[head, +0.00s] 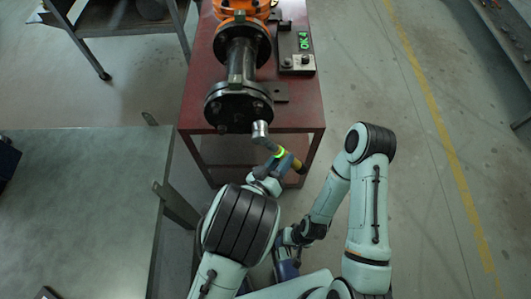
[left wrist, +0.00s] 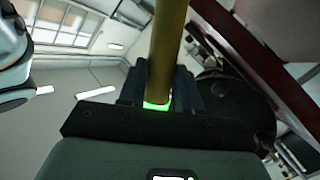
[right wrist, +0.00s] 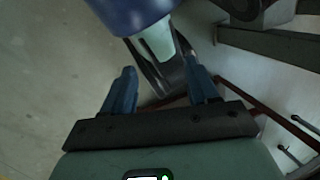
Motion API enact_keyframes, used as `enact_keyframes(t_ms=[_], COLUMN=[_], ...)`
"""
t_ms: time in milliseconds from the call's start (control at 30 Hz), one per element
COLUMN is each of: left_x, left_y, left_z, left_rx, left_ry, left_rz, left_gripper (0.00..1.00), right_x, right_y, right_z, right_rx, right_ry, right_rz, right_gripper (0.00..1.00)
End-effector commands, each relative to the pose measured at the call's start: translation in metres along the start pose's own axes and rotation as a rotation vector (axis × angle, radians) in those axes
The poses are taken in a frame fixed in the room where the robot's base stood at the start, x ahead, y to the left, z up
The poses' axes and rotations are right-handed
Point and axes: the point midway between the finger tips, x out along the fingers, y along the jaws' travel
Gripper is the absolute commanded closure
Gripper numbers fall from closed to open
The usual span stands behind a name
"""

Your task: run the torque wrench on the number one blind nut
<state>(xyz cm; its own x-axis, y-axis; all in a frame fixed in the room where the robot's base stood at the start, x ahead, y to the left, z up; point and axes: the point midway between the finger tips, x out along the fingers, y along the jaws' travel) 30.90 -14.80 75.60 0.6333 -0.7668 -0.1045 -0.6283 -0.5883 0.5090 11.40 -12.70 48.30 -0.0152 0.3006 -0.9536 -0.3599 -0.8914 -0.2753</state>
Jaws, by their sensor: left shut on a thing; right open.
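The black blind flange (head: 238,106) closes the near end of the valve's pipe, with several bolts and nuts on its face. The torque wrench (head: 265,142) has its grey head at the flange's lower right edge. I cannot tell whether its socket sits on a nut, and no nut number is readable. A green ring glows on the wrench near its yellow grip. My left gripper (head: 279,167) is shut on the wrench; the left wrist view shows the yellow handle (left wrist: 167,45) between its fingers (left wrist: 160,90). My right gripper (right wrist: 158,92) is open, its blue fingers apart.
The valve stands on a dark red table (head: 200,90), with a small box showing green lit characters (head: 303,41) behind the flange. A grey-green bench (head: 80,200) fills the left. Open floor (head: 440,60) lies to the right, with a yellow line.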

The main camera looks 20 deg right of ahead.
Motion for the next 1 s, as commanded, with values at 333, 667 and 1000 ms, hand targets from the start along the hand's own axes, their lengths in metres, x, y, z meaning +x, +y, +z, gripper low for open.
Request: enact_keyframes(t_ms=[333,667,1000], left_x=[0.003,0.002,0.011], left_y=[-0.004,-0.005,-0.010], left_z=[0.008,0.008,0.004], left_rx=[0.014,0.013,0.015], left_ry=[0.027,0.027,0.030], left_rz=[0.017,0.018,0.024], left_gripper=[1.00,1.00,1.00], right_x=[0.009,0.010,0.015], right_y=[0.002,0.003,0.004], right_z=[-0.004,-0.006,-0.014], right_rx=[0.000,0.000,0.002], right_ry=[0.012,0.015,0.038], right_rz=[-0.002,-0.001,0.000], right_gripper=[0.41,0.41,0.41])
